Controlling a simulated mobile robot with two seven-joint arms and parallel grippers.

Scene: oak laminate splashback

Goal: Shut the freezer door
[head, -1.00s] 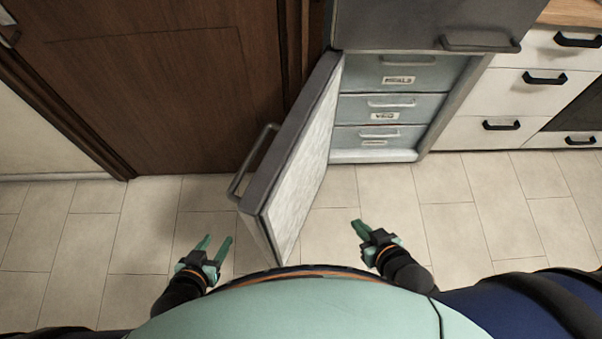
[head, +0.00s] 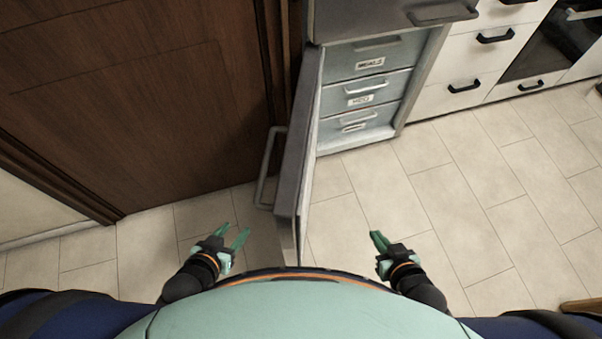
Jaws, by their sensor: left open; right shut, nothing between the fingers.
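The freezer door (head: 297,157) stands wide open, hinged at its far end on the left side of the freezer and pointing back toward me. I see it almost edge-on. Its bar handle (head: 268,165) is on the left, outer face. Inside the freezer are labelled drawers (head: 366,92), all pushed in. My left gripper (head: 234,234) is open and empty, left of the door's near end and short of the handle. My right gripper (head: 378,240) is shut and empty, to the right of the door over the floor. Neither gripper touches the door.
A brown wooden door (head: 130,100) and its frame stand close on the left of the freezer door. White kitchen drawers (head: 470,60) and an oven (head: 545,45) are at the back right. The tiled floor (head: 450,190) on the right is clear. A wooden corner (head: 582,306) shows at the lower right edge.

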